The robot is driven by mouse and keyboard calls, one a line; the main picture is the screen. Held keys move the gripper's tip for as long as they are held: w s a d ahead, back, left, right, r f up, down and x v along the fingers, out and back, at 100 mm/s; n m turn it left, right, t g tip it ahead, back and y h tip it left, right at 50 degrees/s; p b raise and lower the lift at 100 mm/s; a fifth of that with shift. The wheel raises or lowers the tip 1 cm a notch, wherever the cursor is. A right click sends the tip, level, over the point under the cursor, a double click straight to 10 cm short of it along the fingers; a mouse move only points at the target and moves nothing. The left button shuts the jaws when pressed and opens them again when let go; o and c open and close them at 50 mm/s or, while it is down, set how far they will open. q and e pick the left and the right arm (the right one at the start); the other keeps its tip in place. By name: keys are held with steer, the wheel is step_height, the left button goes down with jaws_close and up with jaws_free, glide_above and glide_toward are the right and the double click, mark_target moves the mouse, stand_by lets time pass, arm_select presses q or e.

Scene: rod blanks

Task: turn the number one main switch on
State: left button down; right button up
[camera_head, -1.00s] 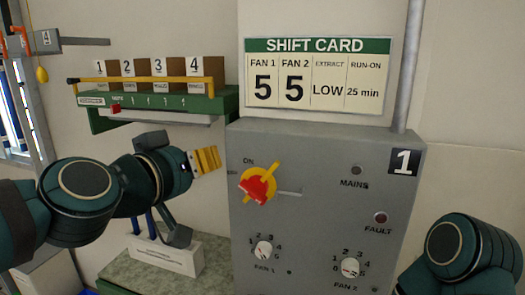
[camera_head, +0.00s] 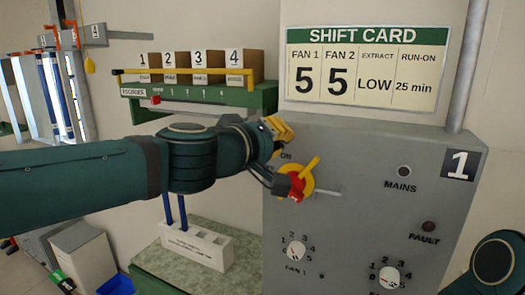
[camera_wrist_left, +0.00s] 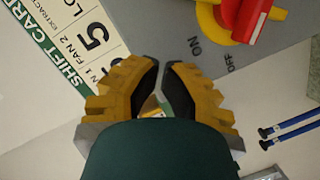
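The main switch (camera_head: 295,187), a red handle on a yellow disc, sits on the upper left of grey panel number 1 (camera_head: 360,225). Its handle slants from lower left to upper right. The switch also shows at the top of the left wrist view (camera_wrist_left: 247,18), cut off by the edge, beside the ON and OFF lettering. My left gripper (camera_head: 284,128) is just above and left of the switch, apart from it. Its yellow fingers (camera_wrist_left: 161,68) nearly meet at the tips, with nothing held. The MAINS lamp (camera_head: 404,171) looks dark. My right gripper is out of view.
Two fan dials (camera_head: 296,250) (camera_head: 389,278) sit low on the panel. A shift card (camera_head: 362,68) hangs above. A green shelf with numbered blocks (camera_head: 200,100) is behind my left arm. A white holder with blue rods (camera_head: 197,245) stands below.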

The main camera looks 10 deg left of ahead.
mark_target(308, 151)
arm_select(q)
steer(key=shift+x, duration=1)
steer(key=shift+s+d+f+b, duration=0.2)
steer(key=shift+d+f+b, duration=0.7)
steer(key=shift+b, duration=0.1)
steer(key=shift+s+d+f+b, duration=0.25)
steer(key=shift+d+b, duration=0.15)
steer(key=shift+d, duration=0.25)
steer(key=shift+d+m+p, duration=0.15)
steer(key=shift+m+p, duration=0.15)
steer(key=shift+p, duration=0.15)
steer(key=shift+s, duration=0.1)
